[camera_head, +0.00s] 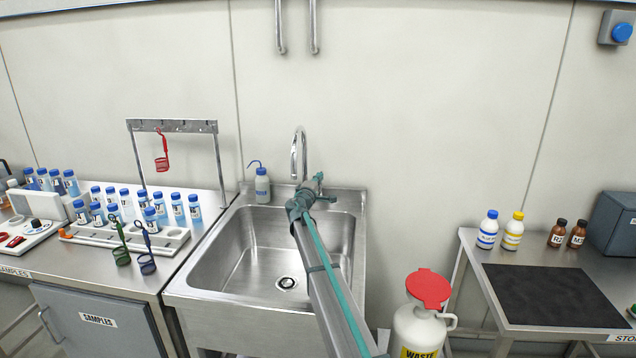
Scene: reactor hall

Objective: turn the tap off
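A steel tap with a curved spout (300,140) stands at the back rim of the sink, in the upper middle of the head view. Its base is hidden behind the end of my arm. My gripper (316,194) is at the far end of my arm, close to the tap base and lever. I cannot tell whether it touches the lever. Its fingers are too small and covered to show open or shut. I see no clear water stream over the basin (235,262).
A wash bottle (262,186) stands on the sink's back rim, left of the tap. A sample bench (185,262) with blue-capped vials is at left. A waste can (418,332) with a red lid stands right of the sink. A table (470,262) with bottles is further right.

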